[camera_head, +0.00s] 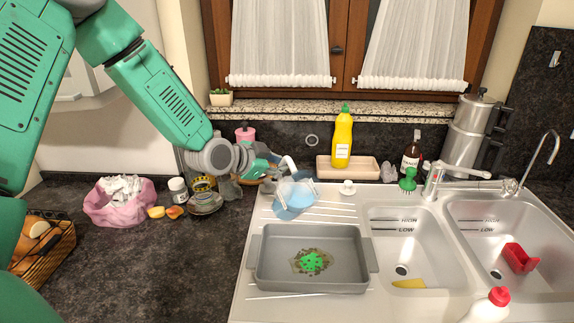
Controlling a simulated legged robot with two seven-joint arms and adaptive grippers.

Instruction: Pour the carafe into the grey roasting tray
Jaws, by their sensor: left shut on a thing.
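The carafe (294,197) is clear with a white handle and light blue contents. It is tilted, above the drainboard just behind the grey roasting tray. My left gripper (277,172) comes in from the left and is shut on the carafe near its handle; its fingertips are partly hidden. The grey roasting tray (268,279) lies on the drainboard in front of the carafe. A green and brown patch lies on its floor. No stream of liquid can be made out. My right gripper is not in view.
Two sink basins (394,240) lie right of the tray. A yellow bottle (342,138) stands on a beige tray (362,171) behind. A pink bag (117,205), small jars and food pieces sit left. A white bottle with a red cap (489,308) stands at front right. Dark counter (160,270) at left is clear.

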